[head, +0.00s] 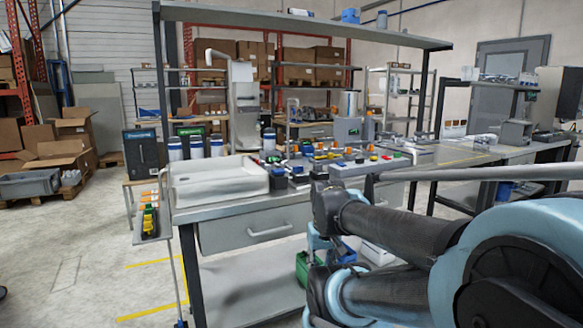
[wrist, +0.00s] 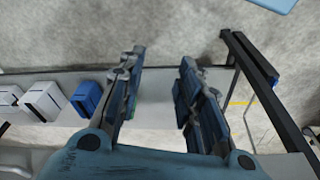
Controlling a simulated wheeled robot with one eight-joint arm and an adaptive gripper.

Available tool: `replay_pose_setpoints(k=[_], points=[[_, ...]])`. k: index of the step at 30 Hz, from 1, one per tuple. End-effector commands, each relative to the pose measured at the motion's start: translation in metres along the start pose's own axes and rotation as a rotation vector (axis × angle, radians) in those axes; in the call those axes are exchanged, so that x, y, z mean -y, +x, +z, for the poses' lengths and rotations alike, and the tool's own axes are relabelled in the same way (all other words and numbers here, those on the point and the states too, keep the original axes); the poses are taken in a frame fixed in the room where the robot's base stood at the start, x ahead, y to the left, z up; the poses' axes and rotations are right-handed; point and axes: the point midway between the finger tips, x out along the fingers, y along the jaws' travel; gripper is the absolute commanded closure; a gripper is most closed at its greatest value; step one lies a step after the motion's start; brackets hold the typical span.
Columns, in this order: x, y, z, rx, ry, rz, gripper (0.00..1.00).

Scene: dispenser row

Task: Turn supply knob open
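I cannot single out the supply knob in either view. In the head view, small red, yellow, green and blue knob-like parts sit on the workbench (head: 240,210). Among them is a light grey control box (head: 368,168) with coloured tops. My gripper (wrist: 162,58) shows in the wrist view with its two fingers apart and a clear gap between them. No object is visibly held there. In the head view my arm fills the lower right and hides part of the bench, and the gripper's fingers cannot be made out.
A white tray (head: 218,183) stands at the bench's left front. A blue box (wrist: 87,98) and a white box (wrist: 45,100) lie left of my gripper in the wrist view. A dark frame (wrist: 262,85) stands right. Open floor (head: 85,235) lies left of the bench.

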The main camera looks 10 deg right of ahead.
Motion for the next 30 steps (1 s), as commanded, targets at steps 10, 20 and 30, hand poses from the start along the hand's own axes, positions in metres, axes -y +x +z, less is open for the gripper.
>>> replay_pose_setpoints(k=[10,20,30], points=[[0.0,-0.012,0.003,-0.01,0.013,0.0,0.68],[0.004,-0.1,-0.079,0.028,0.26,0.003,0.68],[0.001,-0.198,-0.191,0.078,0.596,0.022,0.68]])
